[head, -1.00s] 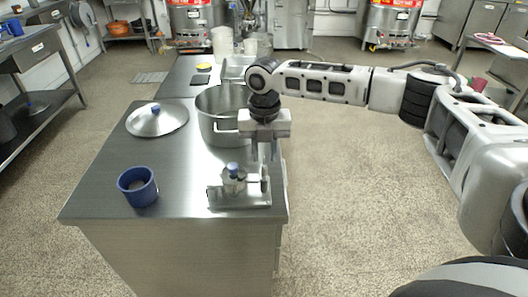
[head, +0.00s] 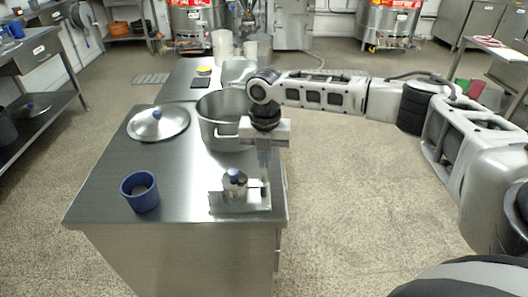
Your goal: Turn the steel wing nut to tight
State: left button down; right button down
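A small steel fixture stands on a flat base plate (head: 225,209) at the front right of the steel bench. It has a round steel body with a blue knob (head: 234,175) and a thin upright at its right. My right gripper (head: 264,177) points straight down over this upright. Its fingers are close together, with their tips at the top of the upright. The steel wing nut is too small and too covered by the fingers to make out. My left gripper is not in view.
On the bench (head: 95,195) are a blue cup (head: 140,192), a steel lid with a blue knob (head: 158,123) and a large steel pot (head: 213,130) close behind my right gripper. The bench's right edge lies just beside the fixture. Open floor (head: 350,200) is to the right.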

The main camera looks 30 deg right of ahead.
pick_arm(q)
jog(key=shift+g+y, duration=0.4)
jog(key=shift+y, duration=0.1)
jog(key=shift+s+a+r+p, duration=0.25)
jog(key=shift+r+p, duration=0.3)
jog(key=shift+p, duration=1)
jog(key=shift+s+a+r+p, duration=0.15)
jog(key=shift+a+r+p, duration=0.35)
jog(key=shift+p, duration=1.05)
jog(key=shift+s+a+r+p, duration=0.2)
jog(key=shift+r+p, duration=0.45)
jog(key=shift+p, duration=0.9)
pick_arm(e)
jog(key=shift+s+d+m, duration=0.15)
jog(key=shift+s+m, duration=0.3)
jog(key=shift+m, duration=2.2)
jog(key=shift+s+d+m, duration=0.1)
jog(key=shift+s+m, duration=0.3)
jog(key=shift+m, duration=2.2)
jog(key=shift+s+d+m, duration=0.15)
jog(key=shift+s+m, duration=0.3)
jog(key=shift+m, duration=2.2)
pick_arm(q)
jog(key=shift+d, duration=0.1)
pick_arm(e)
jog(key=c, duration=1.6)
grip_release()
jog(key=shift+a, duration=0.1)
jog(key=shift+c, duration=0.2)
